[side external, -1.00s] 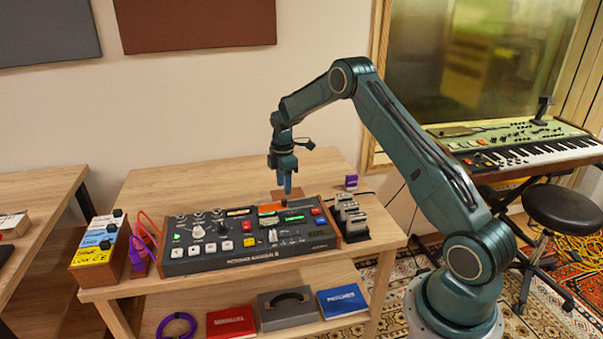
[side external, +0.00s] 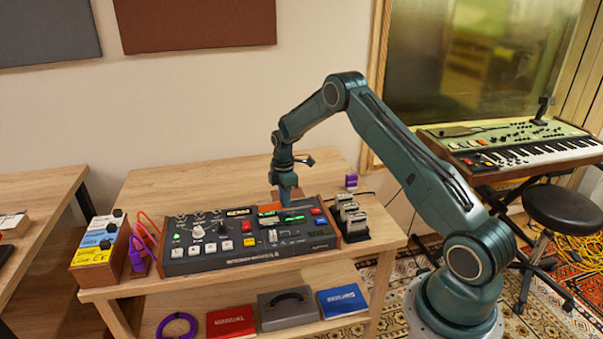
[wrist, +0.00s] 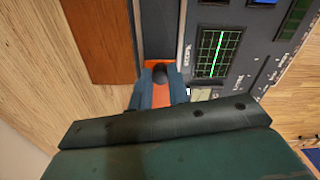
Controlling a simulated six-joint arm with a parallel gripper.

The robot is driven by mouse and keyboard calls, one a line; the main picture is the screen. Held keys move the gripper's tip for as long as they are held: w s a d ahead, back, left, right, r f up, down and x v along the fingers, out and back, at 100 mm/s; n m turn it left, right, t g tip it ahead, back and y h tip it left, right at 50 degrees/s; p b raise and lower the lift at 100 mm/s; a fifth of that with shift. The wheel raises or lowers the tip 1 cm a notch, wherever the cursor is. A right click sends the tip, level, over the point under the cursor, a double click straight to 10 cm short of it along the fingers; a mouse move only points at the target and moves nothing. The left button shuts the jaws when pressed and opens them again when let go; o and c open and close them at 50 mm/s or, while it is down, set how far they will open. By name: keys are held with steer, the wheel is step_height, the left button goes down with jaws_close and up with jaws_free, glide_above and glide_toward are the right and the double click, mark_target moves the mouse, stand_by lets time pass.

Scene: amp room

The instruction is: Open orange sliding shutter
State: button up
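The orange sliding shutter (side external: 269,209) is on the back part of the dark console (side external: 215,259), near its middle. In the wrist view the orange shutter (wrist: 160,97) shows as a strip with a dark round knob (wrist: 160,73) on it. My gripper (side external: 284,203) points down at the console's back edge, beside the shutter. In the wrist view my gripper (wrist: 160,88) has its two blue fingers apart, one on each side of the orange strip and near the knob. I cannot tell whether a finger touches the knob. Part of the shutter is hidden by my gripper.
A green-lit screen (wrist: 209,52) lies just right of the shutter in the wrist view. A brown panel (wrist: 100,38) is on the left. Several grey blocks (side external: 349,214) stand right of the console, with a purple block (side external: 351,181) behind. Bare table lies behind the console.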

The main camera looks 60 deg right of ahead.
jaws_close()
steer(key=s+d, duration=0.5)
steer(key=o, duration=0.8)
jaws_free()
